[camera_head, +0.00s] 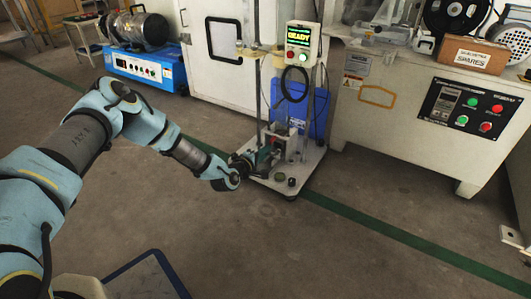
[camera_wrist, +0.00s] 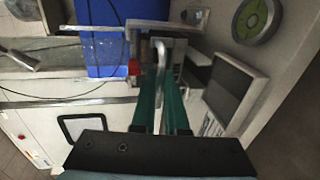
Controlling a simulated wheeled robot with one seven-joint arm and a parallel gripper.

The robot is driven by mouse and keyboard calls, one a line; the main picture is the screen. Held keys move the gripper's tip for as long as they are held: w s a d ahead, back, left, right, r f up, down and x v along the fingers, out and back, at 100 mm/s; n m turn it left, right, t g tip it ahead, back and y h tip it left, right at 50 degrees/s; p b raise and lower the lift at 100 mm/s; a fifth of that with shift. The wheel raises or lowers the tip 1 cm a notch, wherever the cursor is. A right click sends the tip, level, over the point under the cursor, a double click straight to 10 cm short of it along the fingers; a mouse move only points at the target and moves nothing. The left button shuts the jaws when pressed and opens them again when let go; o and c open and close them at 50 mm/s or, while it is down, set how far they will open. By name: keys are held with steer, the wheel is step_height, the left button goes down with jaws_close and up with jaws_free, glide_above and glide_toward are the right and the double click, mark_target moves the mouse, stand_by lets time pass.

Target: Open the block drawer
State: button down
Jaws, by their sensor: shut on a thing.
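My gripper (camera_wrist: 161,84) has green fingers shut on a pale metal handle (camera_wrist: 161,50) that curves over at its top in the wrist view. In the head view my gripper (camera_head: 262,163) reaches the low front of a wheeled test stand (camera_head: 300,172). A small grey metal assembly (camera_head: 284,140) sits there behind the fingers; I take it to be the block drawer. My gripper hides part of its front, and I cannot tell how far it is out.
A display box (camera_head: 299,43) reading "READY" tops the stand, with a blue panel (camera_head: 296,105) behind. Two small dark round things (camera_head: 286,180) lie on its base. A grey cabinet (camera_head: 420,120) stands at right. The floor in front is clear.

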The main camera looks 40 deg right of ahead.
stand_by(0.6)
steer(key=f+p+v, duration=0.2)
steer(key=p+v, duration=0.2)
steer(key=v, duration=0.7)
steer(key=shift+a+f+p, duration=0.25)
steer(key=shift+a+p, duration=0.1)
steer(key=c, duration=1.2)
jaws_free()
steer(key=shift+c, duration=0.2)
steer(key=p+v, duration=0.4)
steer(key=v, duration=0.7)
steer(key=shift+d, duration=0.1)
